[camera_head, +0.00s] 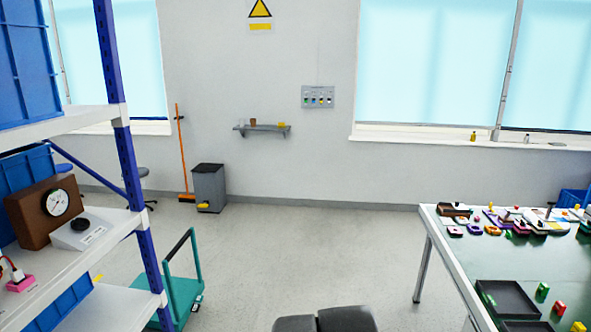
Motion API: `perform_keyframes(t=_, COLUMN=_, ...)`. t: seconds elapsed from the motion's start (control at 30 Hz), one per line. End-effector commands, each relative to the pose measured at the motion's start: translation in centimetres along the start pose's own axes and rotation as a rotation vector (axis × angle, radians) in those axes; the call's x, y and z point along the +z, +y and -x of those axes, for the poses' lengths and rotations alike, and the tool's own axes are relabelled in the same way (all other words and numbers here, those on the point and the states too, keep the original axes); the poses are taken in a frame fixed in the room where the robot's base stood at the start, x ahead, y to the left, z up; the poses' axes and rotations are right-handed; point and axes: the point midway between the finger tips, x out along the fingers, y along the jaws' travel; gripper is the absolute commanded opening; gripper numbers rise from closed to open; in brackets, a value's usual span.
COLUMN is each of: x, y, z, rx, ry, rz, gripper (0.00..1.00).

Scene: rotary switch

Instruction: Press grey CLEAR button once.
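A grey control panel (318,97) is mounted on the back wall, left of the right-hand window. It carries a row of several small coloured controls with small marks above them. The panel is far off, and its labels are too small to read. I cannot pick out a grey CLEAR button on it. My gripper is not in view; only a dark grey part that looks like my own body shows at the bottom edge.
A shelf rack (130,150) on the left holds a brown gauge box (32,226) and a white box with a black knob (84,232). A green trolley (178,296) stands beside it. A cluttered table (470,262) is at right. Open floor (310,245) lies between.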

Motion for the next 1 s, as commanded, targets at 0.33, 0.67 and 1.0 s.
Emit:
perform_keyframes(t=0.33, x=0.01, y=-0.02, z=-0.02, rx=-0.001, ry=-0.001, rz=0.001, gripper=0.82)
perform_keyframes(t=0.67, x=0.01, y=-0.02, z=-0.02, rx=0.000, ry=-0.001, rz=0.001, gripper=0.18)
perform_keyframes(t=1.0, x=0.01, y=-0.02, z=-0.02, rx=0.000, ry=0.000, rz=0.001, gripper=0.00)
